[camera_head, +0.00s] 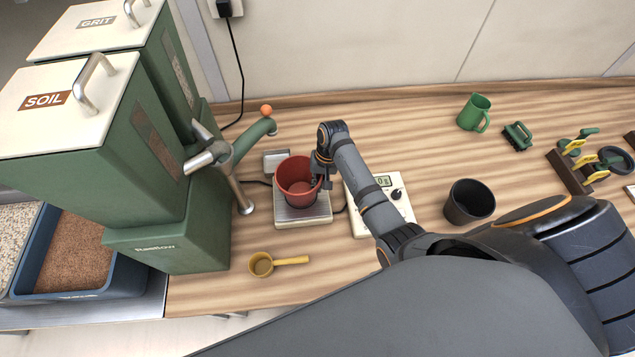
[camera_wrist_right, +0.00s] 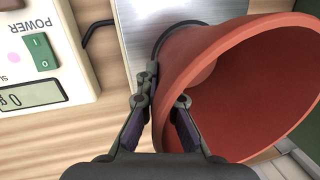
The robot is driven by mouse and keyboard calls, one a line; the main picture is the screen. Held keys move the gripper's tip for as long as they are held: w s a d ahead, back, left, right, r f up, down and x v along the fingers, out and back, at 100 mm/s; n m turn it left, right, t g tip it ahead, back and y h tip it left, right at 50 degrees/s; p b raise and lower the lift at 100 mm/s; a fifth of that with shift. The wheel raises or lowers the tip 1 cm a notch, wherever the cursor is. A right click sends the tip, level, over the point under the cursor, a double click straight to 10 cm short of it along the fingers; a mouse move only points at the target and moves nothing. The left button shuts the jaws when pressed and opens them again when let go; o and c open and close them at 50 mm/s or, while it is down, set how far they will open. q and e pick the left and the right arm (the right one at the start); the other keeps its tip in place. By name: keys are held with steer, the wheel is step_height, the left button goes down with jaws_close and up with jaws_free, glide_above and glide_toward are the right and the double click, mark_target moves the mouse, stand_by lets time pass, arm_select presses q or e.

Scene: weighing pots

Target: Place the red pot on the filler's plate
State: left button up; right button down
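The red pot (camera_head: 291,174) is upright over the metal plate (camera_head: 288,221) beside the green filler, in front of its spout. Its base appears at the plate, but I cannot tell whether it rests fully on it. My right gripper (camera_head: 322,172) is at the pot's right rim. In the right wrist view, the fingers (camera_wrist_right: 165,90) are partly closed and straddle the wall of the pot (camera_wrist_right: 215,70). I cannot tell whether they press on it. My left gripper is not in view.
The filler (camera_head: 165,235) with soil and grit bins stands left. A white scale (camera_head: 405,208) is just right of the plate, under my right arm. A yellow scoop (camera_head: 262,264) lies in front.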

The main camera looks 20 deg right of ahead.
steer(key=shift+f, duration=0.1)
steer(key=c, duration=1.5)
jaws_free()
steer(key=b+v, duration=0.2)
steer(key=v, duration=1)
